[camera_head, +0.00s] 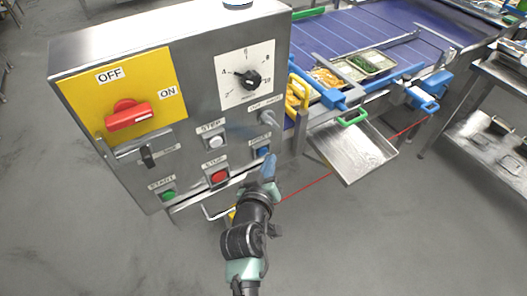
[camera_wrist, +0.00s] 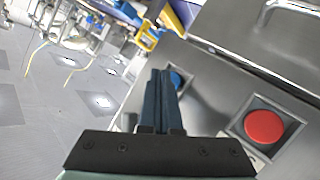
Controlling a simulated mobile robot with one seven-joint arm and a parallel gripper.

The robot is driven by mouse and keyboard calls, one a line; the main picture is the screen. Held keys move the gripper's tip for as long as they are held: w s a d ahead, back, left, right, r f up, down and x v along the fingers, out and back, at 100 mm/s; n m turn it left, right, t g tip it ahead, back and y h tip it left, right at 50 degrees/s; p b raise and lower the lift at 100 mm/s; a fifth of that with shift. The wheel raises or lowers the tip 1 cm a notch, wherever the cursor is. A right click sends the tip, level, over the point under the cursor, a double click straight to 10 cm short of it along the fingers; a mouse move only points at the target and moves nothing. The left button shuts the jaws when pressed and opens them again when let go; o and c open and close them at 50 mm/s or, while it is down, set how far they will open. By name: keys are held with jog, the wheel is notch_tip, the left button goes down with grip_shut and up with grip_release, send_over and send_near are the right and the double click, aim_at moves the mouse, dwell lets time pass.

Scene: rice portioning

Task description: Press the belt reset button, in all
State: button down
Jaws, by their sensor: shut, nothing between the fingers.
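The blue button (camera_head: 263,151) sits at the lower right of the steel control panel (camera_head: 200,110), under a label too small to read surely. In the wrist view the blue button (camera_wrist: 177,80) is partly hidden behind my fingers. My gripper (camera_head: 270,161) is shut and empty, its fingertips just in front of and below the blue button. In the wrist view my gripper (camera_wrist: 160,74) overlaps the button's left side. I cannot tell whether the fingertips touch it.
A red stop button (camera_head: 219,176) lies left of the blue one; it also shows in the wrist view (camera_wrist: 264,127). A white step button (camera_head: 216,142), green start button (camera_head: 168,196) and red OFF/ON handle (camera_head: 129,117) share the panel. A metal chute (camera_head: 352,155) stands to the right.

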jog(key=shift+w+a, duration=0.2)
jog(key=shift+w, duration=0.1)
jog(key=shift+w+a+b, duration=0.3)
jog(key=shift+w+b, duration=0.1)
jog(key=shift+b, duration=0.25)
dwell(0.5)
jog(key=shift+s+d+p, duration=0.5)
jog(key=shift+s+p, duration=0.1)
jog(key=shift+s, duration=0.15)
jog(key=shift+s+d+p, duration=0.75)
jog(key=shift+s+p, duration=0.2)
jog(key=shift+s, duration=0.1)
jog(key=shift+s+d+p, duration=0.75)
jog(key=shift+s+p, duration=0.2)
jog(key=shift+s, duration=0.05)
